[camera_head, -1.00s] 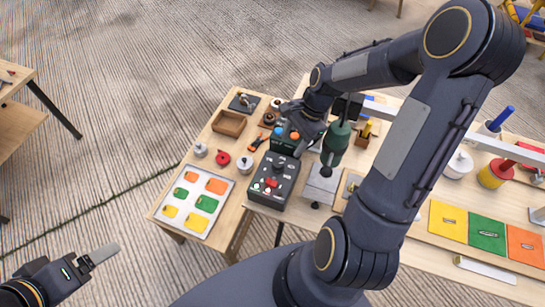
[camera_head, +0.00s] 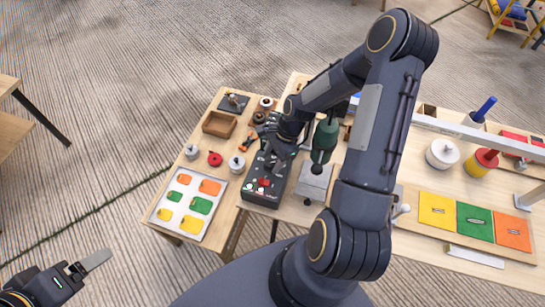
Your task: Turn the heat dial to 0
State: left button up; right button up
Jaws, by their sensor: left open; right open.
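A dark grey control box (camera_head: 259,198) stands near the front edge of the table, with red, green and white buttons on its near part. The black dial on its far part is hidden behind my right gripper (camera_head: 274,160), so its setting cannot be read. The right gripper is open and points down at the dial area; whether it touches the dial cannot be told. My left gripper (camera_head: 96,260) is open and empty, low at the left, away from the tables.
A white tray (camera_head: 158,222) of coloured pieces lies left of the box. Beside it are a red knob (camera_head: 215,159), grey weights (camera_head: 236,163) and a wooden tray (camera_head: 219,124). A green drill-like tool (camera_head: 324,138) stands close to the right of the gripper.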

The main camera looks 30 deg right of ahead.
jog(key=shift+c, duration=0.4)
jog(key=c, duration=0.9)
